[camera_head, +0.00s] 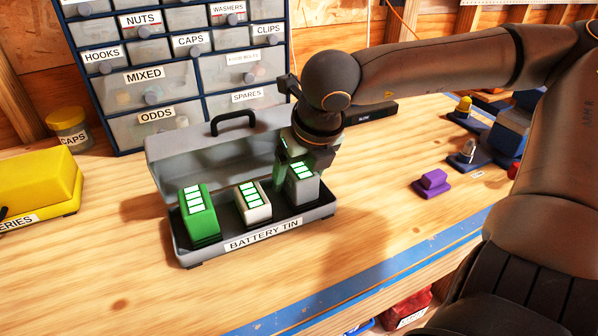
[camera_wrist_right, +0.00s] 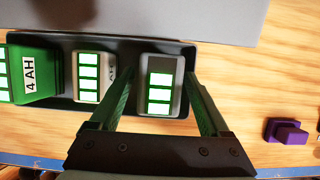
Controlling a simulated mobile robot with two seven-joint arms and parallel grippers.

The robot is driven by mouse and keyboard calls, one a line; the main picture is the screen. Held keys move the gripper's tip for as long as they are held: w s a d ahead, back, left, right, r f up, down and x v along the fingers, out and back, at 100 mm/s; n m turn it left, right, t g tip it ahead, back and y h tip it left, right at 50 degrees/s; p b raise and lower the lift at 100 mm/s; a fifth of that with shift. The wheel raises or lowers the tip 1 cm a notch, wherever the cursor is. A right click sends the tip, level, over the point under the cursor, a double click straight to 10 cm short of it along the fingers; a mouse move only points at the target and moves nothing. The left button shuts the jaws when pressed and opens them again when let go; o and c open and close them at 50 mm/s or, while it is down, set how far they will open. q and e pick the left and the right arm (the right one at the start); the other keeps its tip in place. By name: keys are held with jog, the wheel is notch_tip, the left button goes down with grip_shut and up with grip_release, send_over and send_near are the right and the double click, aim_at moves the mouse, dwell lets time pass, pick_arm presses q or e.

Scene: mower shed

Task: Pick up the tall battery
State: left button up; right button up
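The open grey battery tin (camera_head: 262,236) holds three batteries in a row, each with lit green bars on top. A green battery (camera_head: 198,212) is at the left, a whitish one (camera_head: 253,205) in the middle and a grey one (camera_head: 303,188) at the right. I cannot tell for sure which is the tall one. My right gripper (camera_head: 300,165) points down over the grey battery. In the right wrist view its open fingers (camera_wrist_right: 161,85) stand on either side of the grey battery (camera_wrist_right: 177,70), with small gaps showing. My left gripper is not in view.
The tin's raised lid (camera_head: 190,150) stands behind the batteries, before a labelled drawer cabinet (camera_head: 150,75). A purple block (camera_head: 432,182) lies to the right. A yellow case (camera_head: 35,185) is at the far left. Bench between tin and purple block is clear.

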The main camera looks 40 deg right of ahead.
grip_shut()
dwell(0.4)
jog(key=shift+s+r, duration=0.1)
jog(key=shift+r, duration=0.05)
